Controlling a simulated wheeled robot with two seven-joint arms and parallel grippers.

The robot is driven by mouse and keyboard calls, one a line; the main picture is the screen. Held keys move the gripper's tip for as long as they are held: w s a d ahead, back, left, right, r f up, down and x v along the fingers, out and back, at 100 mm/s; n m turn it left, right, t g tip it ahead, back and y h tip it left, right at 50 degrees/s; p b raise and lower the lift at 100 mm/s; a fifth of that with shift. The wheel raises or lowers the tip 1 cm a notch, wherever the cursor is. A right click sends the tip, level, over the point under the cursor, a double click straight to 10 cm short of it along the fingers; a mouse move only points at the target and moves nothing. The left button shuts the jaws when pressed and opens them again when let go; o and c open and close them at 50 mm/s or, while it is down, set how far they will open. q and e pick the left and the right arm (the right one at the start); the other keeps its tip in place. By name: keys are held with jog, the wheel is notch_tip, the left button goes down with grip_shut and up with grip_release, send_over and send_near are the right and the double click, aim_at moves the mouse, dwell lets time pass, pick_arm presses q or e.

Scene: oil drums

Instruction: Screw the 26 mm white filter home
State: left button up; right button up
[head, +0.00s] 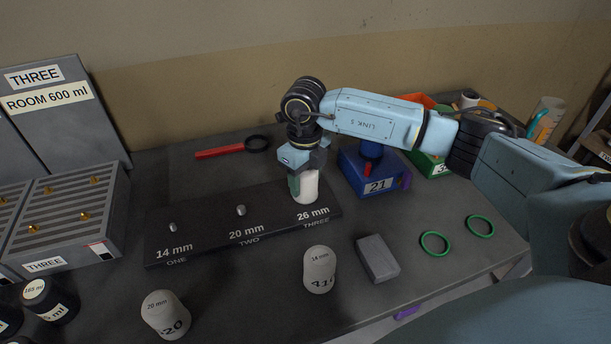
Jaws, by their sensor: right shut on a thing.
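The white 26 mm filter (309,188) stands upright at the 26 mm place, marked THREE, at the right end of the black plate (200,245). My right gripper (303,185) comes down on it from above and is shut on it. The filter's upper part is partly hidden by the gripper. I cannot tell how far the filter sits down on its stud. The 14 mm stud (172,227) and the 20 mm stud (241,210) on the plate are bare. My left gripper is not in view.
Two white filters, marked 20 mm (165,314) and 14 mm (320,269), stand in front of the plate. A grey block (377,258) and green rings (435,243) lie to the right. A red-handled strap tool (220,152) lies behind. A blue box (372,170) stands close right of the gripper.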

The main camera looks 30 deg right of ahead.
jog(key=m+p, duration=0.1)
jog(key=m, duration=0.3)
jog(key=shift+p, duration=0.3)
jog(key=shift+f+m+p, duration=0.1)
jog(key=shift+m+p, duration=0.2)
jog(key=shift+m, duration=0.9)
jog(key=o, duration=1.3)
jog(key=shift+c, duration=0.2)
